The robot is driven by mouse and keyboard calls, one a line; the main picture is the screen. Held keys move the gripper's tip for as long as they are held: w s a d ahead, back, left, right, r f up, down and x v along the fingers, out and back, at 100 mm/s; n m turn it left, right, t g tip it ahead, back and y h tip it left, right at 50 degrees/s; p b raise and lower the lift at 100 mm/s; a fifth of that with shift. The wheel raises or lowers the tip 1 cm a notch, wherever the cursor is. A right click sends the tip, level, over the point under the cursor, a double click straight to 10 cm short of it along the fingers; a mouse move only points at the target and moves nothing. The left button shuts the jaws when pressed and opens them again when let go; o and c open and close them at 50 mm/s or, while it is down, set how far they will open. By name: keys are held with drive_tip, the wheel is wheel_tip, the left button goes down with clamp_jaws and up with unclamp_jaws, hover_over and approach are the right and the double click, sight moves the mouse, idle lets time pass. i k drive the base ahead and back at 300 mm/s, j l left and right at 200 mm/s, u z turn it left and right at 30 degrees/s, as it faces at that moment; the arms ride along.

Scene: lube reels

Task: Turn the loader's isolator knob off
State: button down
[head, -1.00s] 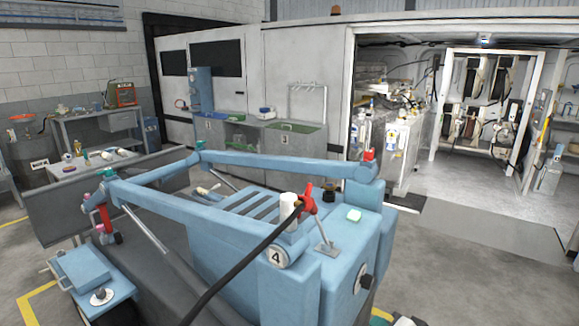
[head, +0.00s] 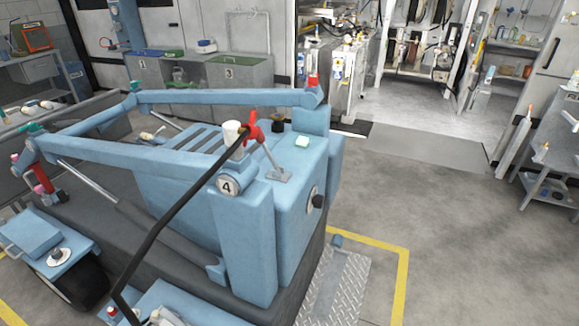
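The loader (head: 247,240) is a blue machine with two long lift arms, standing across the left and middle of the head view. A dark round knob (head: 318,201) sticks out of a pale round plate on its right-hand end face. It appears to be the isolator knob, but its setting is too small to read. My gripper is not in view.
A chequered metal step plate (head: 335,285) lies beside the loader's right end. Yellow floor lines (head: 403,275) run around it. Benches (head: 205,72) stand behind.

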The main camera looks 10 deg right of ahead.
sight(317, 200)
drive_tip(key=i+l+z, duration=0.25)
drive_tip(key=i, duration=0.3)
drive_tip(key=i+j+z, duration=0.1)
drive_tip(key=i+z, duration=0.2)
drive_tip(key=i, duration=0.25)
